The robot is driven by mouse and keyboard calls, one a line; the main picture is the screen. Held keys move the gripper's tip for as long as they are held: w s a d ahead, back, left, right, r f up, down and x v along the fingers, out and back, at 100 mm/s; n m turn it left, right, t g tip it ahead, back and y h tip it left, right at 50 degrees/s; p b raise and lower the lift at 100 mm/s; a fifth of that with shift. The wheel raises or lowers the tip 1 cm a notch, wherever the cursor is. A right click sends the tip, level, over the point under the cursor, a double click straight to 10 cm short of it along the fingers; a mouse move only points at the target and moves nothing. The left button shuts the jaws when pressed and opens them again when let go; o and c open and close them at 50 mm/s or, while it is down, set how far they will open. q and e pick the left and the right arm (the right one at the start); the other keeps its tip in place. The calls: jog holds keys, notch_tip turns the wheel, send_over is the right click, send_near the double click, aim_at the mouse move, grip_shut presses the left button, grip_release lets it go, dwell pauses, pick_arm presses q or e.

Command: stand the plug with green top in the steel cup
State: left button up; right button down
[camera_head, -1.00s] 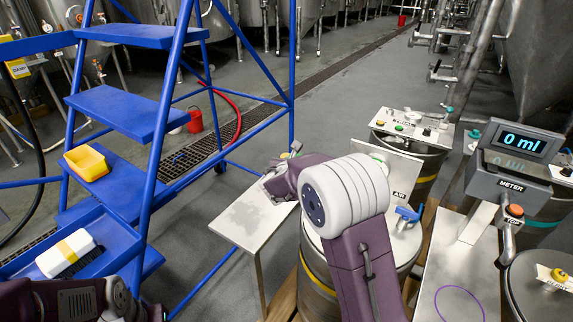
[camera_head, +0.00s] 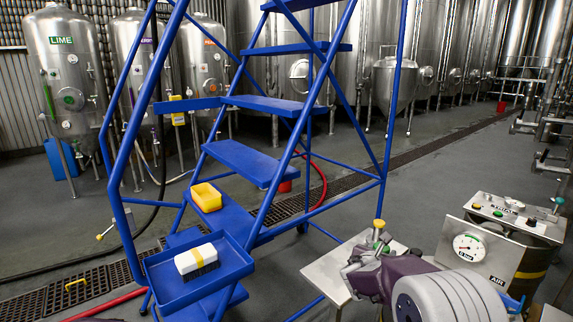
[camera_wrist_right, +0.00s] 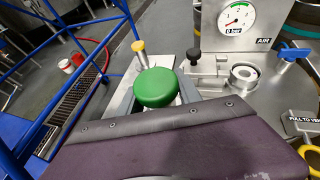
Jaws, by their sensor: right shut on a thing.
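My right gripper (camera_head: 366,256) is in front of a pale shelf in the head view. In the right wrist view my right gripper (camera_wrist_right: 158,100) is shut on the plug with green top (camera_wrist_right: 157,87); the top faces the camera and hides most of the stem. A plug with yellow top (camera_wrist_right: 138,46) stands just beyond it, and its yellow top shows in the head view (camera_head: 379,223). A plug with black top (camera_wrist_right: 194,53) stands to the right. A round, hollow steel fitting (camera_wrist_right: 243,75), perhaps the steel cup, sits further right. My left gripper is out of view.
The AIR gauge panel (camera_head: 475,250) stands at right. Open floor lies behind the shelf (camera_head: 325,272).

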jog(key=shift+n+t+y, duration=0.3)
jog(key=shift+n, duration=0.1)
jog(key=a, duration=0.4)
jog(key=shift+s+a+r, duration=0.1)
jog(key=shift+s+r, duration=0.1)
jog(key=shift+s, duration=0.2)
jog(key=s+a+f+n+y, duration=0.2)
jog(key=s+a+f, duration=0.1)
jog(key=a+f, duration=0.7)
jog(key=s+a+f+m+h, duration=0.1)
jog(key=s+a+f, duration=0.1)
jog(key=s+f, duration=0.3)
jog(key=s+a+f, duration=0.1)
jog(key=s+f, duration=0.2)
jog(key=s, duration=0.4)
jog(key=s+d+r+m+g+h, duration=0.3)
jog(key=s+d+m+h, duration=0.2)
jog(key=s+d, duration=0.25)
pick_arm(q)
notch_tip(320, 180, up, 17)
jog(key=p, duration=1.7)
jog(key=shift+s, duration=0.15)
pick_arm(e)
notch_tip(320, 180, up, 12)
jog(key=shift+w+d+f, duration=0.2)
jog(key=shift+w+d, duration=0.1)
jog(key=shift+d, duration=0.1)
